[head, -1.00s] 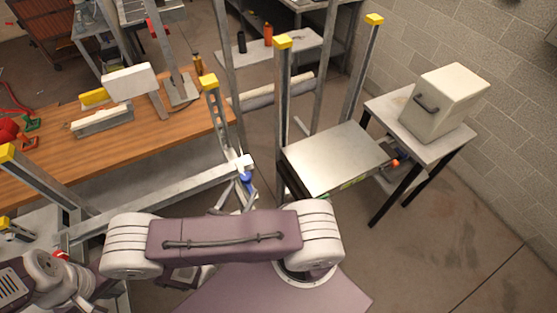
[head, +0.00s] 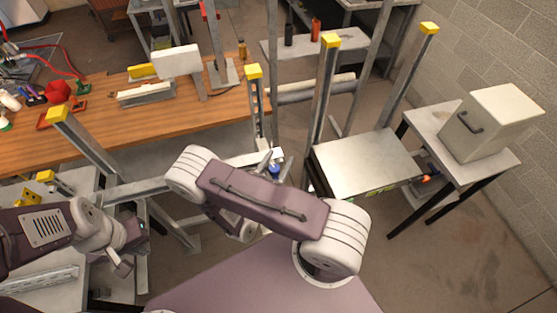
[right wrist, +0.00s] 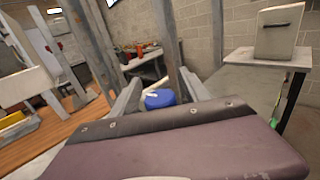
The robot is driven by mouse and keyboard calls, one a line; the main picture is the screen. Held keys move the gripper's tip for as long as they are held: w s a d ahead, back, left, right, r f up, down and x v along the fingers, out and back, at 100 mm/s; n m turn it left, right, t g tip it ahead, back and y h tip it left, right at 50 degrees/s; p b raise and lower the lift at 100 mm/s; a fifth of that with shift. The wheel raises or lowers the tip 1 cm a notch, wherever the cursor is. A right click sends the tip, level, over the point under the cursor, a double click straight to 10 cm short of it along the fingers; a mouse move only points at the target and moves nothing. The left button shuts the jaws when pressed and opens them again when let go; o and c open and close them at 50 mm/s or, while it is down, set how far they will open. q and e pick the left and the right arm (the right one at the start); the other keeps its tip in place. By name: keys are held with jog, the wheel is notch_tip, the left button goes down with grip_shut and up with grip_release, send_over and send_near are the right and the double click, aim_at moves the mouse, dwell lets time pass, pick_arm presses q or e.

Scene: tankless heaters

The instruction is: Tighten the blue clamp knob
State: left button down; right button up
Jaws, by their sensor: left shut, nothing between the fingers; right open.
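The blue clamp knob (head: 275,170) sits at the end of a metal frame rail, just beyond my right arm in the head view. In the right wrist view the blue knob (right wrist: 160,99), with a pale lever on it, shows between the fingers. My right gripper (right wrist: 160,92) is open, with one finger on each side of the knob in the picture. I cannot tell whether the fingers touch it. In the head view my right gripper (head: 269,163) is partly hidden by its arm. My left gripper (head: 122,266) is shut and empty, low at the left.
A metal frame with yellow-capped posts (head: 331,42) stands around the knob. A flat metal panel (head: 365,162) is right of it. A wooden bench (head: 120,135) with tools is at the left. A pale box (head: 493,122) stands on a small table at the right.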

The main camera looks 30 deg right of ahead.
jog(key=shift+a, duration=0.1)
jog(key=shift+c, duration=0.6)
grip_shut()
jog(key=m+g+h+b, duration=0.1)
jog(key=g, duration=0.1)
jog(key=m+g+b, duration=0.1)
jog(key=g, duration=0.1)
jog(key=s+m+g+h+b, duration=0.1)
jog(key=m, duration=0.1)
jog(key=shift+d+f+g+h+b, duration=0.25)
jog(key=shift+g+h+b, duration=0.05)
jog(key=shift+g, duration=0.1)
jog(key=shift+s+a+r+m+g+y+b, duration=0.1)
jog(key=shift+s+m+g+y+b, duration=0.45)
jog(key=shift+m+g, duration=1.55)
jog(key=shift+s+a+r+m+g+y+b, duration=0.2)
jog(key=shift+m+g+b, duration=0.75)
jog(key=shift+g, duration=1.95)
jog(key=shift+s+d+f+m+g+y+b, duration=0.1)
jog(key=shift+s+m+g+y+b, duration=0.4)
jog(key=shift+m+g, duration=1.7)
jog(key=shift+g, duration=0.4)
